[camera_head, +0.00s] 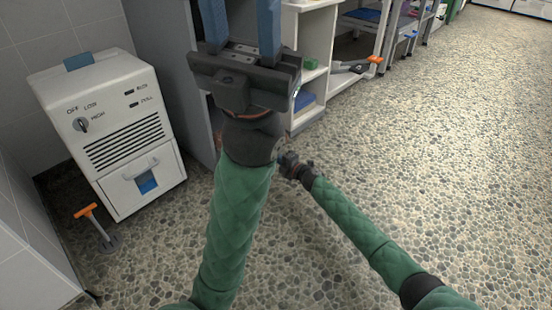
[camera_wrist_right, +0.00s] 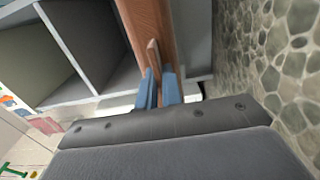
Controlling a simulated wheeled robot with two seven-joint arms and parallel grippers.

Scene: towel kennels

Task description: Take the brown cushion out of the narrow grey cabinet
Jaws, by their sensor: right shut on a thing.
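The narrow grey cabinet (camera_head: 168,52) stands behind my left arm in the head view, right of the white appliance. My left gripper (camera_head: 241,22) is raised in front of it; its blue fingers are apart with nothing between them, their tips cut off by the top edge. My right gripper is mostly hidden behind my left arm in the head view.
A white appliance (camera_head: 118,135) with a dial stands at the left. An orange-handled tool (camera_head: 95,225) is on the floor beside it. White open shelving (camera_head: 318,35) stands right of the cabinet. The pebbled floor (camera_head: 440,140) at the right is clear.

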